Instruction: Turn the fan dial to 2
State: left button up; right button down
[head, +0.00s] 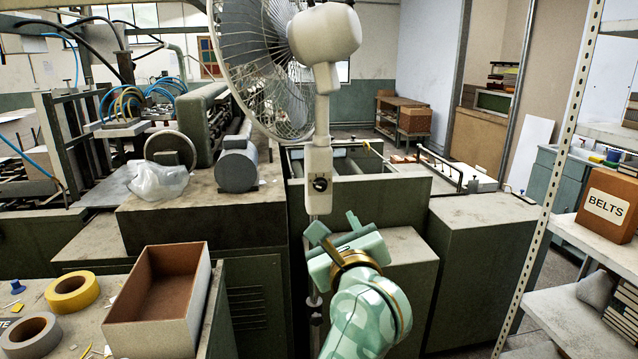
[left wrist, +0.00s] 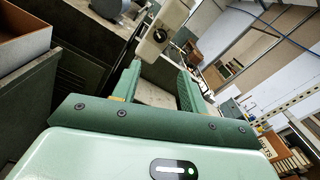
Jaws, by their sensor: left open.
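The white standing fan (head: 322,38) rises at the centre of the head view. Its control box (head: 318,160) sits on the pole below the motor and carries a small dark dial (head: 320,183). The dial's setting is too small to read. My left gripper (head: 336,228) is open and empty, below the dial and slightly right of it, apart from it. In the left wrist view the dial (left wrist: 180,38) shows beyond the open fingers (left wrist: 157,84), near the top. My right gripper is not in view.
Dark green machine cabinets (head: 480,250) stand behind the pole. An open box (head: 160,300) and tape rolls (head: 72,292) lie on the bench at the left. A perforated shelf post (head: 550,180) and a BELTS box (head: 607,205) stand at the right.

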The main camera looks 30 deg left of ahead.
aim_at(321, 187)
pick_arm(q)
jog(key=x, duration=1.6)
jog(key=shift+w+a+b, duration=0.2)
jog(key=shift+w+b, duration=0.1)
grip_shut()
